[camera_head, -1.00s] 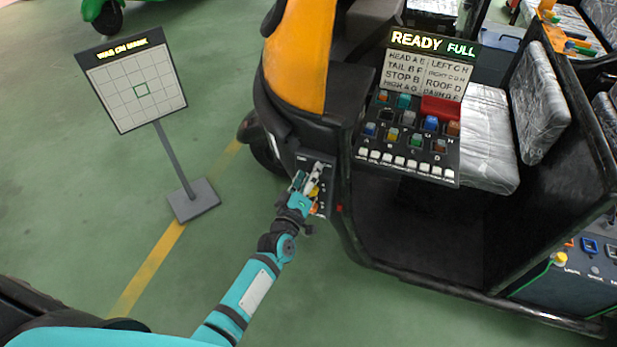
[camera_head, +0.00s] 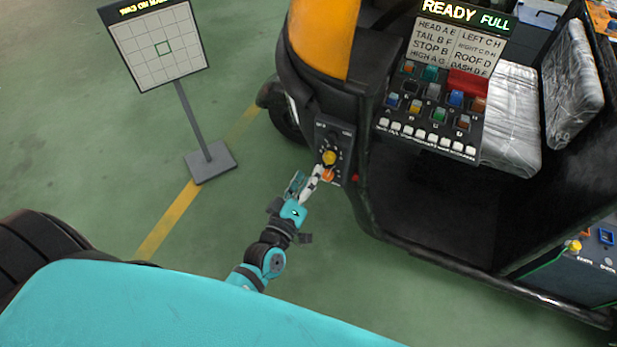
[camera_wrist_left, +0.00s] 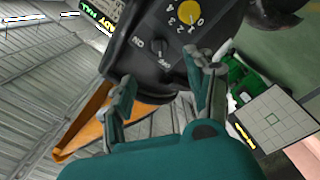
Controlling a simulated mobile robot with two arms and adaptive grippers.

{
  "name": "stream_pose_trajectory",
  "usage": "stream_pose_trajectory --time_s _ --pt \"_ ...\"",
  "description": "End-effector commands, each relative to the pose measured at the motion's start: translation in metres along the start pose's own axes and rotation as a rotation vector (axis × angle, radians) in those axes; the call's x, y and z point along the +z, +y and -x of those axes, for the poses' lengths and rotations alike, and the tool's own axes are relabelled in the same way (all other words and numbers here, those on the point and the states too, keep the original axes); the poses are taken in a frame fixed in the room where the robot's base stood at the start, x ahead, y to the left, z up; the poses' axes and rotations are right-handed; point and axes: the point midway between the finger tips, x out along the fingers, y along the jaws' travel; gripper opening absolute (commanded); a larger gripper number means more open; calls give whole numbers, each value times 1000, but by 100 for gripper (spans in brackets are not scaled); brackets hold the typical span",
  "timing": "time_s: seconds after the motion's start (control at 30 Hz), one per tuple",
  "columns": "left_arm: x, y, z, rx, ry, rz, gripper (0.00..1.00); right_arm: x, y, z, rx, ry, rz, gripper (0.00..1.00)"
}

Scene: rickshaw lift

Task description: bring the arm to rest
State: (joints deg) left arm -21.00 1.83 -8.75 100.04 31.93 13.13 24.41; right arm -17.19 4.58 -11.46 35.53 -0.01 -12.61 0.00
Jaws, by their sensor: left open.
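My left gripper (camera_head: 308,184) is in front of the small black control panel (camera_head: 334,138) on the rickshaw's front side. In the left wrist view the gripper (camera_wrist_left: 165,95) is open, with nothing between its fingers. The panel shows a yellow knob (camera_head: 329,158) and an orange knob (camera_head: 327,175) below it. The yellow knob also shows in the left wrist view (camera_wrist_left: 189,11), beside printed numbers, with a black switch (camera_wrist_left: 161,46) near it. In the head view the fingertips lie just below and left of the orange knob; whether they touch it I cannot tell. My right gripper is not in view.
A sign stand (camera_head: 163,49) with a gridded board stands on the green floor to the left. The rickshaw's button console (camera_head: 430,112) and READY FULL display (camera_head: 465,14) are at the right, by silver seats (camera_head: 511,120). The floor between stand and rickshaw is clear.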

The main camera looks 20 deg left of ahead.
Motion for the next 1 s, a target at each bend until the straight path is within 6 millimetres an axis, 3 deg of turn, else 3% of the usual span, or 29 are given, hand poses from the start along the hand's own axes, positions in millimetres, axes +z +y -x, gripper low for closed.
stream_pose_trajectory --time_s 0.4,0.53,0.67,0.77,0.87,1.0 --pt "2 -2 0 -3 -4 -3 55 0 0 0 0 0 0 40" --pt "22 -25 4 -48 -59 -55 55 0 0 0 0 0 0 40" --pt "68 -84 24 -153 -202 -187 55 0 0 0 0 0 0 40" --pt "110 -141 53 -248 -355 -318 55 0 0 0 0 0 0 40" --pt "145 -196 93 -333 -518 -443 55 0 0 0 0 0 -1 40" --pt "182 -268 165 -440 -759 -609 55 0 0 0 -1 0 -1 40"
